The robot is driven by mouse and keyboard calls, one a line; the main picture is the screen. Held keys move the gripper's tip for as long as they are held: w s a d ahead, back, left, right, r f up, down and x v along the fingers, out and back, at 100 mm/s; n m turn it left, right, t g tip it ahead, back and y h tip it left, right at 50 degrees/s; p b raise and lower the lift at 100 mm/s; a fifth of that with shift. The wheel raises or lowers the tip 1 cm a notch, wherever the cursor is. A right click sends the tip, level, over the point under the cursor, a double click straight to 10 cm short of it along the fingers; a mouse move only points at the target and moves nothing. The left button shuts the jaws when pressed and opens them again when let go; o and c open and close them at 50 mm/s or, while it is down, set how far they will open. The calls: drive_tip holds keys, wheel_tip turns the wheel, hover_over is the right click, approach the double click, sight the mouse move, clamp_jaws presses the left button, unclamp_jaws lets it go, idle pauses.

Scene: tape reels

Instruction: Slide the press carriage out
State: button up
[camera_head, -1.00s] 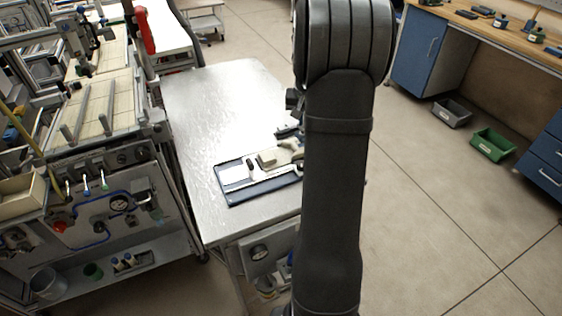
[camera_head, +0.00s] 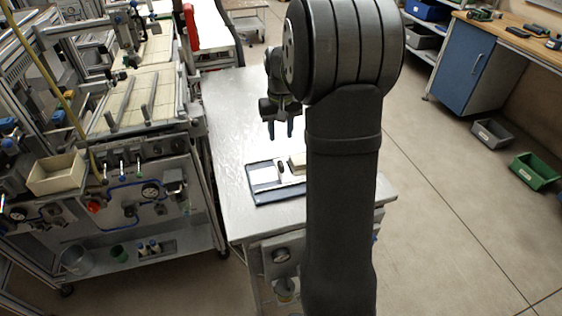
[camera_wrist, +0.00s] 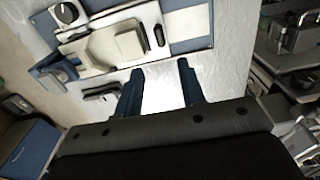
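The press (camera_head: 265,180) lies on the metal table, with a blue base plate, a pale square at its left end and cream parts on top. My arm hides its right end in the head view. In the wrist view my gripper (camera_wrist: 160,84) is open and empty, apart from the press.
The metal table (camera_head: 225,115) has bare room left of and behind the press. A frame rig with hoses and a gauge panel (camera_head: 150,205) stands close on the left. Grey (camera_head: 491,133) and green (camera_head: 536,171) bins sit on the floor at right.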

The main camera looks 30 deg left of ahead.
sight(281, 163)
wheel_tip(281, 163, down, 12)
drive_tip(key=shift+f, duration=0.2)
clamp_jaws()
